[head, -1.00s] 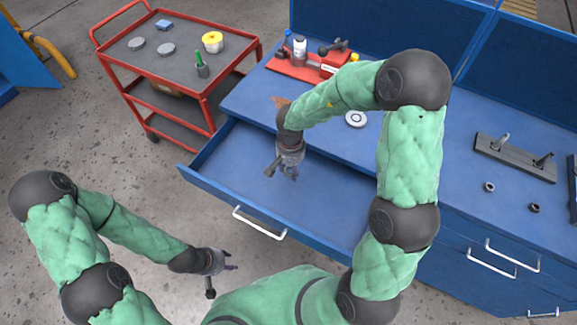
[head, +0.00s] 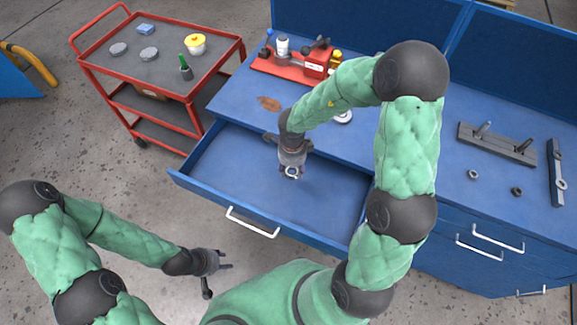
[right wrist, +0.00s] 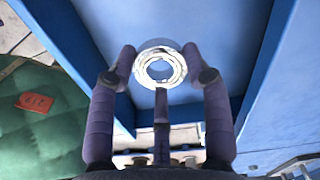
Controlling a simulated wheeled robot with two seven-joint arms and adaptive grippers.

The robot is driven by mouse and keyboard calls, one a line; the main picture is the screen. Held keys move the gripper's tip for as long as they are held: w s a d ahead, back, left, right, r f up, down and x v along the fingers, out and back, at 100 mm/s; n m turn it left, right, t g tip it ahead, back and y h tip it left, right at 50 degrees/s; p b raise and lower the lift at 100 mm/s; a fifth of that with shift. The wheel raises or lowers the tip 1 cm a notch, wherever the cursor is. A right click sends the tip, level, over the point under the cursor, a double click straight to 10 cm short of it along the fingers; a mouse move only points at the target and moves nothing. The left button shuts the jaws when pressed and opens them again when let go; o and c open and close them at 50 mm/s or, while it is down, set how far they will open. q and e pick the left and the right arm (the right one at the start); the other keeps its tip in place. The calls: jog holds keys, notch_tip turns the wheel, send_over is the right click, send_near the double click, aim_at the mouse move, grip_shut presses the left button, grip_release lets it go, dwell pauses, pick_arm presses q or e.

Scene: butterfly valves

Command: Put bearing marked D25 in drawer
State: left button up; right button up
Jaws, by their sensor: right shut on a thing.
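A pale metal ring bearing (head: 291,172) is held in the fingers of my right gripper (head: 291,168), over the open blue drawer (head: 335,200). In the right wrist view the bearing (right wrist: 159,67) sits between the fingertips, with the blue drawer floor (right wrist: 225,25) behind it. No marking on it is legible. My left gripper (head: 226,261) is open and empty, in front of the drawer to the left.
A red cart (head: 205,75) with discs, a yellow-topped pot and a green-handled item stands at the left. The blue bench (head: 235,100) holds a red tool tray (head: 285,68), a dark fixture (head: 497,143) and small rings. The drawer's right part is clear.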

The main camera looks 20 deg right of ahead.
jog(key=m, duration=0.2)
jog(key=s+m, duration=0.1)
jog(key=m, duration=0.2)
jog(key=d+m, duration=0.1)
jog(key=m, duration=0.2)
jog(key=shift+s+d+r+p, duration=0.1)
jog(key=shift+s+r+p, duration=0.1)
jog(key=shift+p, duration=0.2)
jog(key=m, duration=0.4)
jog(key=m+b, duration=0.3)
jog(key=b, duration=0.8)
send_over(300, 194)
notch_tip(300, 194, down, 8)
jog(key=shift+f, duration=0.5)
jog(key=shift+f+b, duration=0.45)
jog(key=shift+f, duration=1.55)
jog(key=o, duration=1.5)
jog(key=shift+c, duration=0.2)
